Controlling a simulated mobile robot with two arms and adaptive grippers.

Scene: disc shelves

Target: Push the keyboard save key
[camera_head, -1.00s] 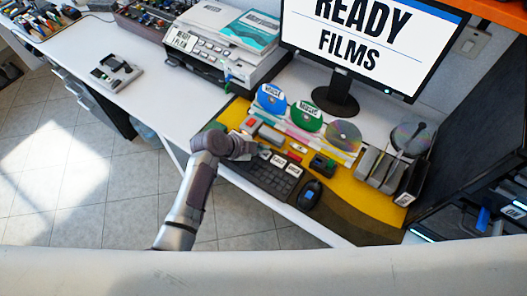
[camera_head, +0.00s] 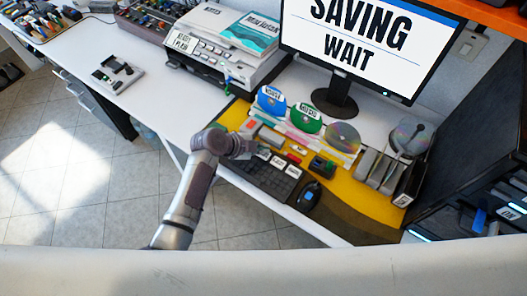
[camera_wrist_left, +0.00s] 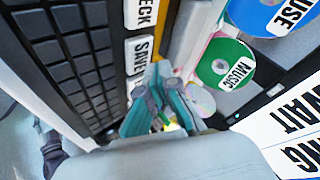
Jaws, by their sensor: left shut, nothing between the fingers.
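The dark keyboard (camera_head: 268,181) lies at the front edge of the desk, with several white labelled keys along its far side. In the left wrist view the keyboard (camera_wrist_left: 75,60) fills the left, and a white key reading SAVE (camera_wrist_left: 140,52) sits right at my fingertips. My left gripper (camera_wrist_left: 158,78) is shut with nothing in it, its teal fingers overlapping the end of that key; I cannot tell contact for sure. In the head view the wrist hides the keyboard's left end. The monitor (camera_head: 372,40) reads SAVING WAIT. My right gripper is not in view.
A blue disc (camera_head: 271,99), a green disc (camera_head: 307,118) and a clear disc (camera_head: 343,137) stand behind the keyboard on a yellow mat (camera_head: 372,199). A printer (camera_head: 205,62) stands at the back left.

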